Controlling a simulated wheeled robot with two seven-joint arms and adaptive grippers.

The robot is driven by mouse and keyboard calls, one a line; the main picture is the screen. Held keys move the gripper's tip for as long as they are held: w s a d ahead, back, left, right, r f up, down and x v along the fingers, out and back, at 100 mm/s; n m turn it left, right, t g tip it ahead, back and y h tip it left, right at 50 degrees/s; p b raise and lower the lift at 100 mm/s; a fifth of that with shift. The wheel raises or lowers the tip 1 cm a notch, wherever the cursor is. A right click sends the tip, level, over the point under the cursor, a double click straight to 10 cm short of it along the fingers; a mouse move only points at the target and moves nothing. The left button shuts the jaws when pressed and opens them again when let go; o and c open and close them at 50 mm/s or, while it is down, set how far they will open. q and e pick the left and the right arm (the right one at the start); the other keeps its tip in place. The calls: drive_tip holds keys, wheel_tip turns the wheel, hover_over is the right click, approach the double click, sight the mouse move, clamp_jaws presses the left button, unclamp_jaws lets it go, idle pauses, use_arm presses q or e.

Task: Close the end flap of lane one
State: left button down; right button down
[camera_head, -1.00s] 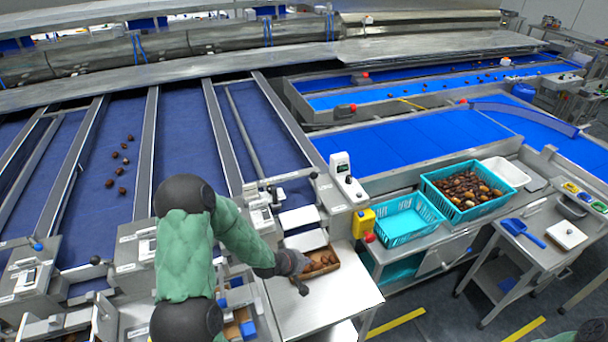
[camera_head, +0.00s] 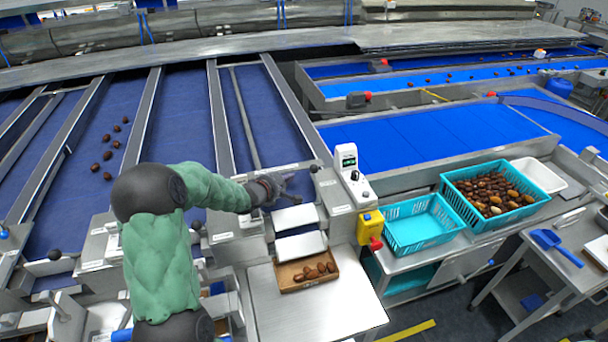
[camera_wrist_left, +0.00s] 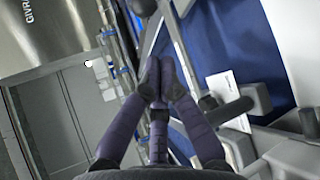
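My left gripper (camera_head: 272,188) is at the lower end of the rightmost lane (camera_head: 250,115), just above a white plate (camera_head: 296,217). In the left wrist view its fingers (camera_wrist_left: 158,82) are drawn together with nothing visible between them. A dark lever handle (camera_wrist_left: 230,110) and a white labelled plate (camera_wrist_left: 222,88) lie right of the fingertips, apart from them in that picture. A second white plate (camera_head: 301,246) sits lower, above a wooden tray (camera_head: 288,286) of dates. I cannot tell which part is the flap or how it stands. My right gripper is out of view.
A control box with a small screen (camera_head: 347,160) and a yellow box with a red button (camera_head: 370,227) stand right of the lane end. Turquoise crates (camera_head: 420,225) stand further right. The steel table (camera_head: 320,315) below the tray is clear.

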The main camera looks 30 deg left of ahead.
use_arm(q)
drive_tip(key=b+x, duration=0.1)
drive_tip(key=x, duration=0.8)
drive_tip(key=shift+w, duration=0.35)
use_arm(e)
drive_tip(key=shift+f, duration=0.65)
use_arm(q)
drive_tip(key=shift+f, duration=0.15)
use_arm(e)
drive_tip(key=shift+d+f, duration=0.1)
